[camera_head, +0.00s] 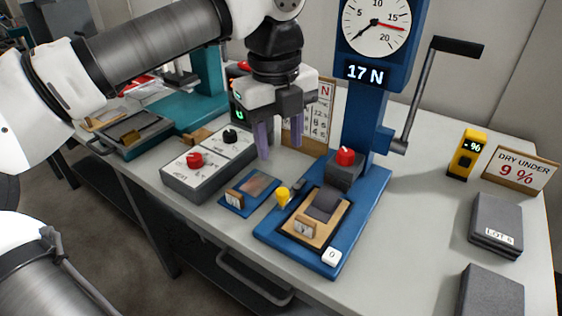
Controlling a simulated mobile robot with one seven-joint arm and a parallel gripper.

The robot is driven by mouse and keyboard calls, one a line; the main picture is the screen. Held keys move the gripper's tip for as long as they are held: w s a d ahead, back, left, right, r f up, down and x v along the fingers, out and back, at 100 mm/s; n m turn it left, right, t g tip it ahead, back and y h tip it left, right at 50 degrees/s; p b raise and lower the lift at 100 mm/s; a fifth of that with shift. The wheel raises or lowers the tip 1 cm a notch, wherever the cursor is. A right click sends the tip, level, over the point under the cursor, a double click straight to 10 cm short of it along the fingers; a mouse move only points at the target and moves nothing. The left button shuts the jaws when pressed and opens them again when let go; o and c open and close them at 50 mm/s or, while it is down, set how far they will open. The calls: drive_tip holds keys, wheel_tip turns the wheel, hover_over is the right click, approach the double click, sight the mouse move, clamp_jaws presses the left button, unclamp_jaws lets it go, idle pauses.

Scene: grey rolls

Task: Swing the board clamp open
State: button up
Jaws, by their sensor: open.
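A blue force tester (358,204) stands on the bench, with a round dial and a display reading 17 N. On its base lies a tan board (297,232) with a dark pad (325,202) on top. A yellow knob (283,195) sits at the board's left edge, by a small dark part; this may be the board clamp's handle, but I cannot tell how the clamp stands. A red knob (345,156) tops a dark block behind the board. My gripper (279,150) points down, open and empty, above and behind the yellow knob, apart from everything.
A crank handle (418,95) rises at the tester's right. A grey control box (208,163) with red and black knobs and a small blue tray (248,191) are to the left. A yellow meter (467,153), a sign (520,168) and grey blocks (496,222) are right. Bench between is clear.

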drive_tip(key=shift+r, duration=1.5)
